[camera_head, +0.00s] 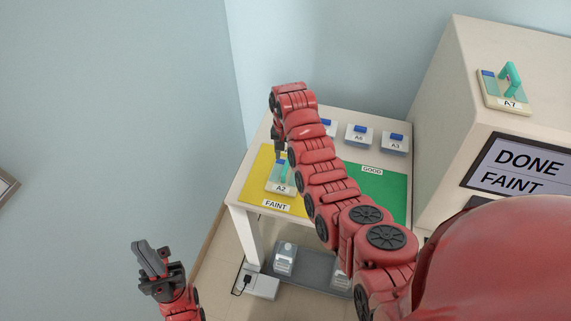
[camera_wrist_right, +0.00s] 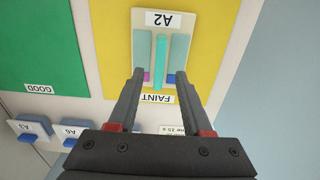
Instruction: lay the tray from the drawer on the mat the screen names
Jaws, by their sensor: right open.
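The A2 tray (camera_head: 281,187) lies flat on the yellow FAINT mat (camera_head: 300,208), with a teal handle and glass slides. In the right wrist view the A2 tray (camera_wrist_right: 146,42) shows its teal handle (camera_wrist_right: 161,62) between my spread fingers. My right gripper (camera_wrist_right: 160,76) is open over the tray, apart from the handle; in the head view it (camera_head: 280,154) hangs just above the tray. The screen (camera_head: 522,168) reads DONE and FAINT. My left gripper (camera_head: 152,259) is off to the left, away from the table; its finger gap is unclear.
A green GOOD mat (camera_head: 388,190) lies to the right, partly behind my right arm. Another tray, A7 (camera_head: 506,95), stands on the cabinet (camera_head: 440,95). Bottles stand on a low shelf below.

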